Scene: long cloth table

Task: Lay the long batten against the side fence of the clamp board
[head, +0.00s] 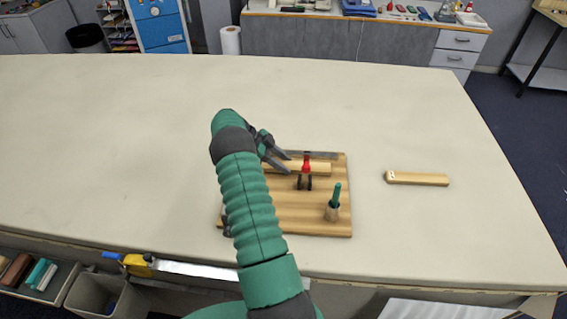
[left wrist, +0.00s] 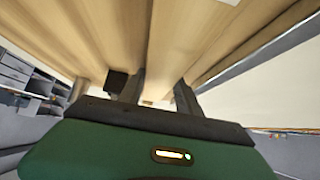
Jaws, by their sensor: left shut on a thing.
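The clamp board (head: 300,222) is a flat wooden board on the table, partly hidden behind my left arm. A grey strip, apparently a fence (head: 325,155), runs along its far edge. A pale wooden batten (head: 318,169) lies along the far part of the board, near that strip and roughly parallel to it. I cannot tell whether they touch. My left gripper (head: 283,162) is shut on the batten near its left part; the batten also shows between the fingers in the left wrist view (left wrist: 162,50). My right gripper is out of view.
A red-tipped clamp (head: 306,168) stands by the batten. A green-handled tool stands in a small holder (head: 333,210) at the board's near right. Another wooden piece (head: 417,179) with small holes lies right of the board. The table (head: 110,150) is clear to the left.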

